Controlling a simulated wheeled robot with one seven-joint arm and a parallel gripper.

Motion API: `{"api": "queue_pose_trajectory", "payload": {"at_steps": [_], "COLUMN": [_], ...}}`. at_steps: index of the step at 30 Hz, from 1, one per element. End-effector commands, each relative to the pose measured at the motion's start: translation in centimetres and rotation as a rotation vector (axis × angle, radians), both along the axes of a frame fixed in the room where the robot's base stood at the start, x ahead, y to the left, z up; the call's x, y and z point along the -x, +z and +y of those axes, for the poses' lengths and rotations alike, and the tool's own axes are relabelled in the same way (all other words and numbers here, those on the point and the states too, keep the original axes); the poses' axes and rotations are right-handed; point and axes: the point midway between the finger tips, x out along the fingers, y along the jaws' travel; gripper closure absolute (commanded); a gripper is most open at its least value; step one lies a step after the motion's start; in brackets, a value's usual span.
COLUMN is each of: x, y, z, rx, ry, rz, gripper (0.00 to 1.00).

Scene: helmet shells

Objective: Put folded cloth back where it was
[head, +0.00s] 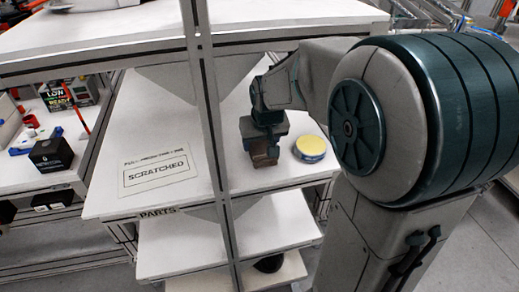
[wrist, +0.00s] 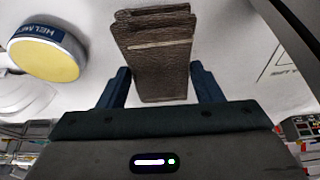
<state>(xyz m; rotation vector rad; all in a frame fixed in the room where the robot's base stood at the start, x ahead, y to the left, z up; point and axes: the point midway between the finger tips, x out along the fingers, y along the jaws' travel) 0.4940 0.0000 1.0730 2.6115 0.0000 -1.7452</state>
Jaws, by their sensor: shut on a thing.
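The folded cloth (head: 265,155) is a small brown, leathery-looking bundle over the white shelf in the head view. In the wrist view the folded cloth (wrist: 152,58) stands between the two blue fingers, its folded layers at the top of the picture. My gripper (head: 266,138) points down over the shelf and is shut on the cloth; the wrist view shows my gripper (wrist: 160,76) with a finger at each side of it. I cannot tell whether the cloth touches the shelf. Part of it is hidden by the gripper in the head view.
A round tin with a yellow top (head: 310,148) stands on the white shelf (head: 280,215) just right of the cloth. A grey upright post (head: 213,130) stands left of my gripper. A printed "SCRATCHED" label (head: 156,174) marks the clear shelf area left of the post.

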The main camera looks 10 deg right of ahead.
Motion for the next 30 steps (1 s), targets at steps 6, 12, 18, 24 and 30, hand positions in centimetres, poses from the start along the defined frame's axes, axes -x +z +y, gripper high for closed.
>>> {"api": "queue_pose_trajectory", "payload": {"at_steps": [6, 12, 18, 24, 30], "x": [0.0, 0.0, 0.0, 0.0, 0.0], "y": [-2.4, -3.7, -3.6, -3.8, -3.8], "z": [0.0, 0.0, 0.0, 0.0, 0.0], "rx": [0.0, -0.001, 0.0, 0.0, 0.0], "ry": [0.0, 0.0, 0.0, 0.0, 0.0], "rz": [0.003, 0.0, 0.0, 0.001, 0.001], "gripper": [0.59, 0.59, 0.59, 0.21, 0.19]}}
